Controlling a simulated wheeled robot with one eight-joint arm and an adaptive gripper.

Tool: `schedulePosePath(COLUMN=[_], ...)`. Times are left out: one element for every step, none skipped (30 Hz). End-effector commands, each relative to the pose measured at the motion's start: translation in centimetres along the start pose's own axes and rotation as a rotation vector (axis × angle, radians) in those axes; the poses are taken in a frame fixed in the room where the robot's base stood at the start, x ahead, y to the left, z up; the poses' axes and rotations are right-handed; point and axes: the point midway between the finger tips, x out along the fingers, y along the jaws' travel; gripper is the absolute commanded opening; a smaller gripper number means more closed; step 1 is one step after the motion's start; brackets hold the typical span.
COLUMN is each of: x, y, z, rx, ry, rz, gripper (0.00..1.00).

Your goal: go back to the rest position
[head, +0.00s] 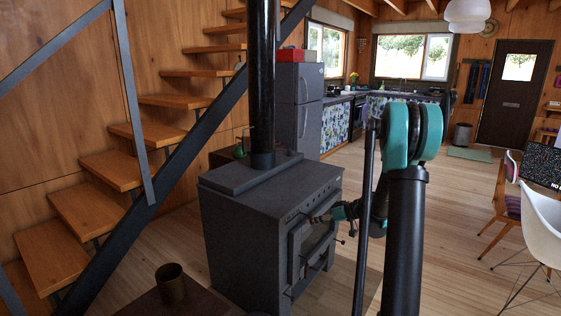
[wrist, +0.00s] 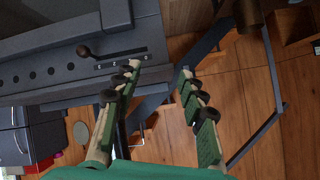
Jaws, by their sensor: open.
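My gripper (head: 318,218) is in front of the dark grey wood stove (head: 245,225) in the head view, near the upper part of its front. In the wrist view my gripper (wrist: 160,73) has its two fingers spread apart, with nothing between them. The stove front (wrist: 50,72) fills the upper left of the wrist view, with a row of round holes and a lever with a round dark knob (wrist: 84,52) near one finger. Whether a finger touches the stove, I cannot tell.
A black flue (head: 262,80) rises from the stove. Stairs (head: 110,170) with a dark steel stringer stand left. A brown pot (head: 171,284) is at the front left. A white chair (head: 543,225) stands right. Wooden floor (head: 450,200) lies open between the stove and the chairs.

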Motion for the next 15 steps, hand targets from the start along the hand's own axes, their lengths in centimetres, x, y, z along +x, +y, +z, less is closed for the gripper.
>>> schedulePosePath(x=[-0.7, -1.1, -1.7, -2.1, -2.6, -3.2, -3.7, -4.2, -4.8, -5.3, -5.9, -6.6, -7.1, -7.6, -8.4], y=[-1.7, -2.5, -3.5, -4.3, -5.1, -6.0, -6.8, -7.5, -8.4, -9.1, -9.8, -10.7, -11.3, -11.9, -12.7], z=[0.5, 0.8, 1.3, 1.8, 2.2, 2.9, 3.4, 3.9, 4.6, 5.2, 5.8, 6.6, 7.3, 7.9, 8.9], rx=[0.02, 0.035, 0.055, 0.069, 0.082, 0.101, 0.114, 0.127, 0.145, 0.157, 0.17, 0.186, 0.198, 0.21, 0.225], ry=[-0.033, -0.054, -0.081, -0.101, -0.12, -0.145, -0.163, -0.18, -0.202, -0.218, -0.233, -0.254, -0.268, -0.282, -0.299], rz=[0.016, 0.029, 0.046, 0.06, 0.075, 0.095, 0.111, 0.127, 0.15, 0.167, 0.185, 0.21, 0.228, 0.248, 0.274], gripper=[0.41, 0.41, 0.41, 0.41, 0.41, 0.41, 0.41, 0.41, 0.41, 0.41, 0.41, 0.41, 0.41, 0.41, 0.41])
